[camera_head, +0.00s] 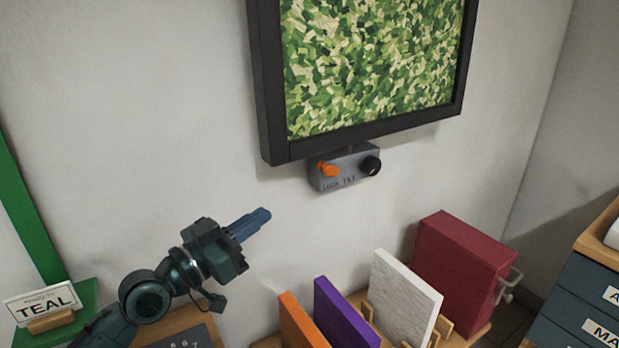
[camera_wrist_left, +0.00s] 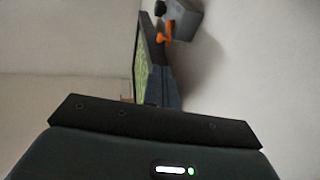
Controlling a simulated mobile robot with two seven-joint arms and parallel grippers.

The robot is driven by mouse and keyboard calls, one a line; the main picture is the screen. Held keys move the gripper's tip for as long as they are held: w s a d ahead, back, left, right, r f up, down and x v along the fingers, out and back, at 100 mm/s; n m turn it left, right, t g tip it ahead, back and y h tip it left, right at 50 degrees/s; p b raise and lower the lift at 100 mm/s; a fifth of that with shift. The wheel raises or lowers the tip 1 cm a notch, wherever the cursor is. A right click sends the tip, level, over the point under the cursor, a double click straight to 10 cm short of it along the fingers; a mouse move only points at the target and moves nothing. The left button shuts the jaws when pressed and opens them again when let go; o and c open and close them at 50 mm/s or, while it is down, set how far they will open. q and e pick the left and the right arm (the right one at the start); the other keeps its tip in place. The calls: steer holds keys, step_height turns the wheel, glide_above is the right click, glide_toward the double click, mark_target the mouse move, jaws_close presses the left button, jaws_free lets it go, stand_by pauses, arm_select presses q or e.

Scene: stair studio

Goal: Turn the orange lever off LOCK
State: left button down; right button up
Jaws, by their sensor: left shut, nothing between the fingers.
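The orange lever (camera_head: 328,169) sits on the left of a small grey box (camera_head: 346,170) mounted on the wall under a framed screen. A black knob (camera_head: 371,166) is on the box's right, with lettering between them too small to read surely. My left gripper (camera_head: 262,215) is shut and empty, below and left of the box, apart from it, its fingers pointing up and right. In the left wrist view the lever (camera_wrist_left: 164,38) and grey box (camera_wrist_left: 184,20) show at the top, beyond the fingers (camera_wrist_left: 165,90). My right gripper is not in view.
A black-framed screen (camera_head: 272,100) hangs above the box. Below stand an orange panel (camera_head: 299,322), a purple panel (camera_head: 343,315), a white panel (camera_head: 404,295) and a red box (camera_head: 460,265). A TEAL sign (camera_head: 44,303) is at lower left. The wall between gripper and lever is clear.

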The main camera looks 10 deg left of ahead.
mark_target(325, 169)
arm_select(q)
steer(key=shift+d, duration=0.1)
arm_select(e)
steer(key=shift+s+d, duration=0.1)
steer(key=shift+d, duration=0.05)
